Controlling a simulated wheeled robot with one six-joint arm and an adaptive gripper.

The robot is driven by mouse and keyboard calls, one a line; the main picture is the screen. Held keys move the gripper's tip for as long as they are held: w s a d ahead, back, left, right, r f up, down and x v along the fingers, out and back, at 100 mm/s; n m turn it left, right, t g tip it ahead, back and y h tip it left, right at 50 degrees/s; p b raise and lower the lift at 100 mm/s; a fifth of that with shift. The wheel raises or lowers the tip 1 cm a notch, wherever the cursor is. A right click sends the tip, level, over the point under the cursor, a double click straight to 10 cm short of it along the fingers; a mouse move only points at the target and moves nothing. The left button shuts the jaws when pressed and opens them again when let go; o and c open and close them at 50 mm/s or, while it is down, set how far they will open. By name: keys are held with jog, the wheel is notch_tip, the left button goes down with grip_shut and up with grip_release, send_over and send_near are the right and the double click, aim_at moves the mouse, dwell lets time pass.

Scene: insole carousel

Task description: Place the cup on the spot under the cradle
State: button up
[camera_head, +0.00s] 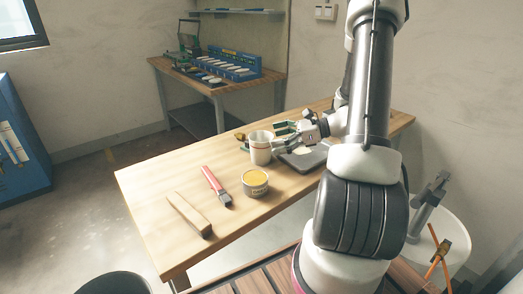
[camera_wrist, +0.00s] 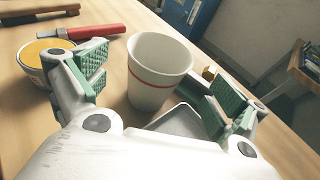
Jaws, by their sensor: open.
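A white cup (camera_head: 260,150) with a red stripe stands upright on the wooden table. It also shows in the wrist view (camera_wrist: 157,75), ahead of and between my fingers. My gripper (camera_head: 284,136) is open and level beside the cup, on its right in the head view. In the wrist view my gripper (camera_wrist: 160,88) has one green-padded finger to each side of the cup, with gaps visible. I cannot make out with certainty which thing is the cradle or the spot under it.
A dark tray (camera_head: 316,160) is under my gripper. A back bench (camera_head: 157,63) carries a blue rack (camera_head: 236,62).

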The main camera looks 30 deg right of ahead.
aim_at(261, 149)
jog(key=x, duration=0.5)
jog(key=shift+s+a+f, duration=0.1)
jog(key=shift+a+f, duration=0.1)
jog(key=shift+f, duration=0.05)
jog(key=c, duration=1)
jog(key=shift+c, duration=0.2)
